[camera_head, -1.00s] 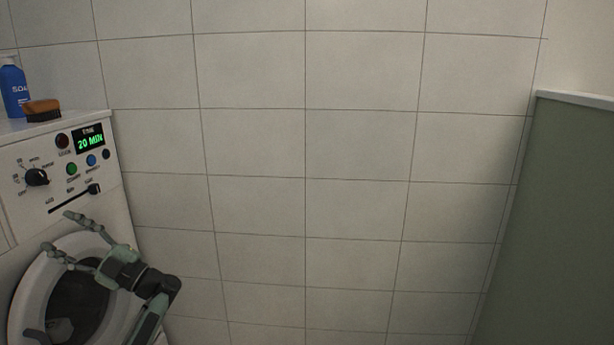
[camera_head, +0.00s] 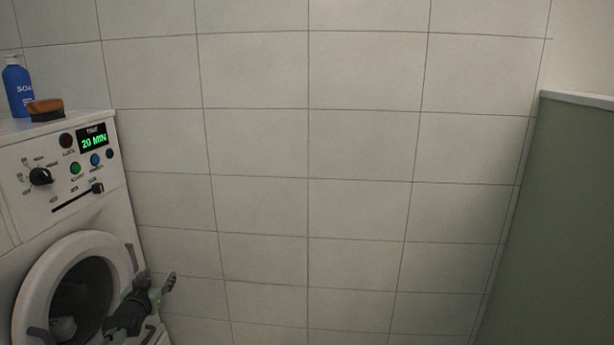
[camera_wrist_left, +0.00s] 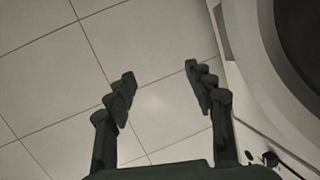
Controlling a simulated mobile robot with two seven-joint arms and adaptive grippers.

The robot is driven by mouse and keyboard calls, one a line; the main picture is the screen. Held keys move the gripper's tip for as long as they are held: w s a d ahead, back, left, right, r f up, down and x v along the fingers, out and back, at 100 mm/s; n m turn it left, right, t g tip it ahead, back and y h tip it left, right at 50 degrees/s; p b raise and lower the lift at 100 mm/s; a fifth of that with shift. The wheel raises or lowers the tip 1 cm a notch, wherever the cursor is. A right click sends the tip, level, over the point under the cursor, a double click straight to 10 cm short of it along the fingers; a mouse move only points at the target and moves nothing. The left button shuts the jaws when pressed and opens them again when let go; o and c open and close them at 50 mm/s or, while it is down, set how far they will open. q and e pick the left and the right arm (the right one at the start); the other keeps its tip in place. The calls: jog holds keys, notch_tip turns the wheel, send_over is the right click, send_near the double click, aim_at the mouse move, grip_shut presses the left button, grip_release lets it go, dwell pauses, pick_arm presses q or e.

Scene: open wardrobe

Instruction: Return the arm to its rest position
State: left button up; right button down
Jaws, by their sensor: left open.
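My left gripper (camera_head: 160,282) is low at the left in the head view, in front of the lower right edge of the washing machine's round door (camera_head: 38,290). In the left wrist view the two fingers of my left gripper (camera_wrist_left: 160,85) stand apart with nothing between them. Behind the fingers is tiled wall. The curved door rim (camera_wrist_left: 262,60) shows at the right of the wrist view. My right gripper is in no view.
The washing machine's panel (camera_head: 20,205) has knobs, a slider and a display (camera_head: 92,138) reading 20 MIN. A blue soap bottle (camera_head: 17,88) and a brush (camera_head: 46,110) stand on top. A green partition (camera_head: 560,210) stands at the right. The space between is clear.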

pick_arm(q)
jog(key=s+a+f+g+y, duration=0.2)
jog(key=s+a+f+g, duration=0.2)
jog(key=s+f+g, duration=0.9)
jog(key=s+d+f+m+t+h, duration=0.1)
jog(key=s+d+f, duration=0.4)
jog(key=s+f, duration=0.25)
jog(key=s+d+f+m+t+h, duration=0.1)
jog(key=s+d+f, duration=0.4)
jog(key=s, duration=0.4)
jog(key=s+d+f, duration=0.1)
jog(key=s+d, duration=0.2)
jog(key=s, duration=0.4)
jog(key=s+d+f+g+h, duration=0.1)
jog(key=s+d+f, duration=0.1)
jog(key=s, duration=0.6)
jog(key=s+d+f, duration=0.2)
jog(key=s+d, duration=0.3)
jog(key=s, duration=0.3)
jog(key=shift+f+g, duration=0.2)
jog(key=shift+g, duration=0.2)
jog(key=shift+s, duration=0.1)
